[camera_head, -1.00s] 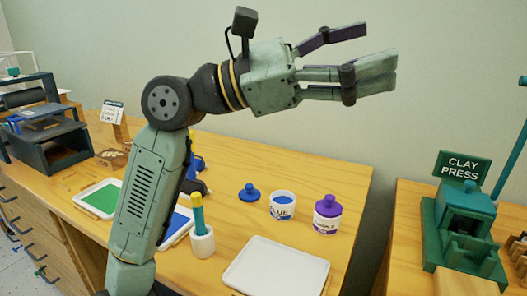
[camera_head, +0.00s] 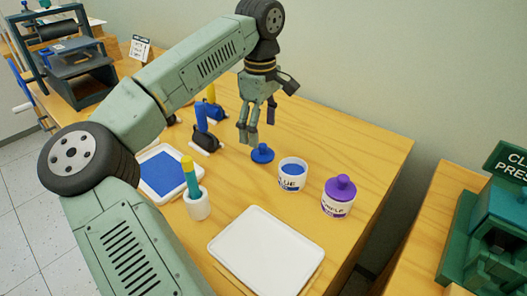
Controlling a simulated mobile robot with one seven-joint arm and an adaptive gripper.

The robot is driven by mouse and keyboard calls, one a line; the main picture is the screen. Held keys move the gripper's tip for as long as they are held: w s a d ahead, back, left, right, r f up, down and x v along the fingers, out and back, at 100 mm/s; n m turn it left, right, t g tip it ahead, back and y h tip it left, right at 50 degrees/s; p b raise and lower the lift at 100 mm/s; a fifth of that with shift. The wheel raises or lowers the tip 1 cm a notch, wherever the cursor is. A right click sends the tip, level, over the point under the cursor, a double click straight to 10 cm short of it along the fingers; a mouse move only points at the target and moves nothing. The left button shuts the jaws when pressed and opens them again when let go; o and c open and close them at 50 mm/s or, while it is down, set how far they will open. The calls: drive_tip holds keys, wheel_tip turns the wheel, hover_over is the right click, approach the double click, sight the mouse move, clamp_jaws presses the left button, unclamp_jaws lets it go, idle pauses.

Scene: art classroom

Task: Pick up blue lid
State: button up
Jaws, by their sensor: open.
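The blue lid (camera_head: 262,154), a round disc with a knob, lies on the wooden table. It is just left of the open blue paint jar (camera_head: 292,175), whose blue paint shows. My gripper (camera_head: 255,135) points down above and slightly left of the lid, close to it in the picture. Its fingers are apart and hold nothing. I cannot tell the exact height of the fingertips over the table.
A purple-lidded jar (camera_head: 339,196) stands right of the blue jar. A white tray (camera_head: 265,252) lies in front. A white cup (camera_head: 197,204) with a tool, a blue paint tray (camera_head: 161,172) and blue and yellow handled tools (camera_head: 204,130) are left. The table's right side is clear.

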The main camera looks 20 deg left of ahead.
sight(263, 145)
drive_tip(key=shift+d+f+p, duration=0.15)
drive_tip(key=shift+f+p, duration=0.15)
drive_tip(key=shift+f, duration=1.2)
drive_tip(key=shift+d+f+p, duration=0.15)
drive_tip(key=shift+f+p, duration=0.15)
drive_tip(key=shift+f, duration=1.15)
drive_tip(key=c, duration=0.9)
